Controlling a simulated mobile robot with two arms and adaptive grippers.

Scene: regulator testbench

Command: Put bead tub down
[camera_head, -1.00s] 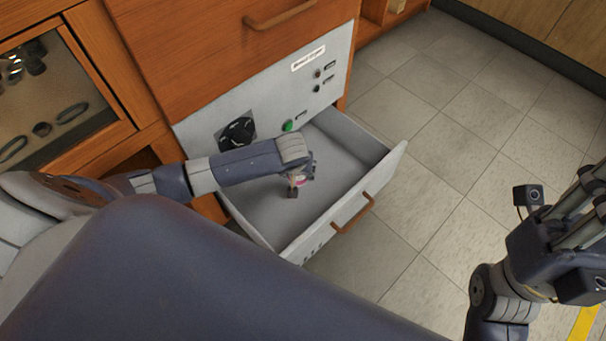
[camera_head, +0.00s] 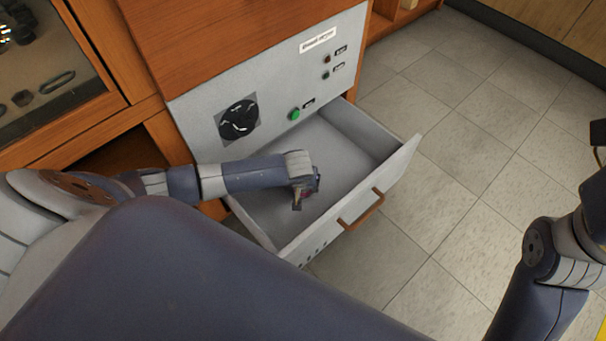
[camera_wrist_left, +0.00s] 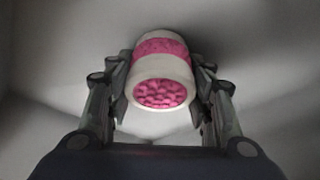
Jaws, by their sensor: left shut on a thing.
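The bead tub (camera_wrist_left: 160,72) is a small white cylinder with a pink band and pink beads showing at its near end. In the left wrist view it sits between both fingers of my left gripper (camera_wrist_left: 160,85), which is shut on it. In the head view my left gripper (camera_head: 303,197) points down inside the open drawer (camera_head: 345,152), and the tub is mostly hidden behind it. I cannot tell whether the tub touches the drawer floor. My right arm is at the right edge; its gripper is largely cut off by the frame.
The drawer's walls and front with a brown handle (camera_head: 361,209) surround my left gripper. The drawer floor around it is bare. Open tiled floor (camera_head: 470,160) lies to the right.

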